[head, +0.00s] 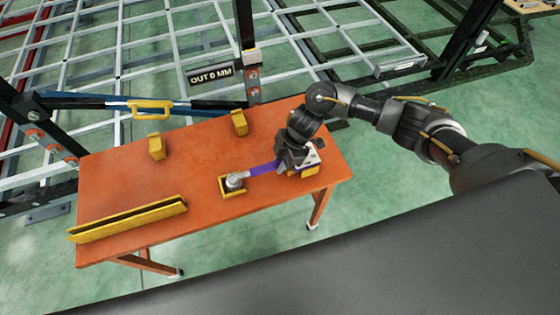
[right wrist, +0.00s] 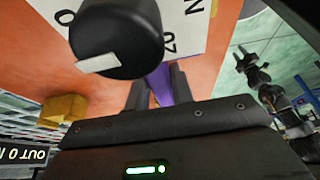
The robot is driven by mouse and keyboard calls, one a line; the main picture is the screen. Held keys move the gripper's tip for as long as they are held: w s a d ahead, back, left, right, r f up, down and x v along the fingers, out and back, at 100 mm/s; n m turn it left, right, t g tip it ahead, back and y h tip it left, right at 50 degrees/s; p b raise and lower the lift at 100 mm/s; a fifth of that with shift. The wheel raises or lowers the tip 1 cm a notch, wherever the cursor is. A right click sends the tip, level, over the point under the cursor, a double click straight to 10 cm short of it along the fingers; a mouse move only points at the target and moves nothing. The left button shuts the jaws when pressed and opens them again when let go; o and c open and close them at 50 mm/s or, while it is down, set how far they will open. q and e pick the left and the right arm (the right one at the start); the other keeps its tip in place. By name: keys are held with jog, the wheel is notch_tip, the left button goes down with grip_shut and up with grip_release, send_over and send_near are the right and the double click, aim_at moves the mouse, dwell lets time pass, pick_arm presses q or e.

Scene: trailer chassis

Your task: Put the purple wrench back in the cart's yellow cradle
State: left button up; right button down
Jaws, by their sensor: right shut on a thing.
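The purple wrench (head: 264,169) lies on the right side of the orange cart, its grey head (head: 236,180) at a small square yellow cradle part (head: 232,191). I cannot tell whether the head is seated or just above it. My right gripper (head: 291,157) is shut on the wrench's handle end, above a yellow block (head: 306,172) that it partly hides. The right wrist view shows the purple handle (right wrist: 160,84) between the fingers. A small dark arm, probably my left one, shows there with its gripper (right wrist: 239,57); its jaws are too small to read.
The orange cart (head: 180,185) also carries a long yellow trough (head: 128,220) at the left front and two yellow brackets (head: 157,147) (head: 239,122) at the back. A blue and black bar with a yellow handle (head: 150,108) and a sign post (head: 244,40) stand behind. The cart's middle is clear.

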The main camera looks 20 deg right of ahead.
jog(key=shift+r, duration=0.1)
jog(key=c, duration=0.6)
grip_release()
jog(key=shift+c, duration=0.2)
jog(key=shift+r+p, duration=4)
jog(key=shift+p, duration=0.2)
jog(key=shift+f, duration=0.1)
